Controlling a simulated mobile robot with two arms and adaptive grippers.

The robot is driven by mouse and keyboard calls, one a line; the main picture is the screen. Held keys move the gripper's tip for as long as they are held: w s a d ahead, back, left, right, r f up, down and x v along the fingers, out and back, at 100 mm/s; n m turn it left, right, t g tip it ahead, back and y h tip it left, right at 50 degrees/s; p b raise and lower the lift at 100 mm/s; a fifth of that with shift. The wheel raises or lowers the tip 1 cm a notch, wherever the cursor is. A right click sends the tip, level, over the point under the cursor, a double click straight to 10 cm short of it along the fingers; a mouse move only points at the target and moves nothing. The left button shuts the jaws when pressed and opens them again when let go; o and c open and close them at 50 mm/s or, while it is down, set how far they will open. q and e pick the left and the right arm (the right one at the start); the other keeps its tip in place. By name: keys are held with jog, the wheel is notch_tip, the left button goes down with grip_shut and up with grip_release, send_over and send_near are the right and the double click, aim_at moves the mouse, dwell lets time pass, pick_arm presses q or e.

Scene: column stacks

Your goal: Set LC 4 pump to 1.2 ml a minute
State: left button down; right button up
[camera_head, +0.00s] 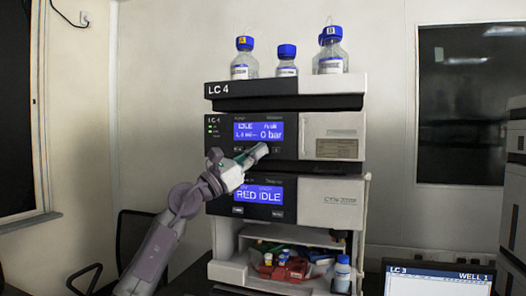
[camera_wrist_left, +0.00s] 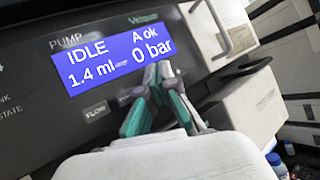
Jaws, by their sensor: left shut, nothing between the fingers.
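The LC 4 stack (camera_head: 285,103) stands upright in the middle of the head view, its label at the top left. Its pump module has a blue display (camera_head: 258,132). In the left wrist view this pump display (camera_wrist_left: 110,58) reads IDLE, A ok, 1.4 ml/min and 0 bar. A FLOW button (camera_wrist_left: 96,110) sits below its left part. My left gripper (camera_head: 262,150) is shut and empty, its tips at the panel just below the display's right part. The fingers (camera_wrist_left: 157,72) cover part of the panel there; I cannot tell whether they touch it. My right gripper is not in view.
A lower module display (camera_head: 258,195) reads RED IDLE. Blue-capped bottles (camera_head: 287,60) stand on top of the stack. An open shelf (camera_head: 285,270) below holds small coloured items. An LC 3 screen (camera_head: 438,281) is at the lower right. A dark chair (camera_head: 135,240) stands at the left.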

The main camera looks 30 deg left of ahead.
pick_arm(q)
jog(key=shift+s+d, duration=0.2)
jog(key=shift+s, duration=0.55)
jog(key=s, duration=0.2)
jog(key=s+d+p, duration=0.1)
jog(key=s, duration=0.1)
jog(key=shift+s, duration=0.4)
dwell(1.5)
jog(key=s+b, duration=0.1)
jog(key=s, duration=0.1)
jog(key=s+d+b, duration=0.1)
jog(key=b, duration=0.1)
jog(key=shift+s, duration=0.4)
jog(key=shift+w, duration=0.1)
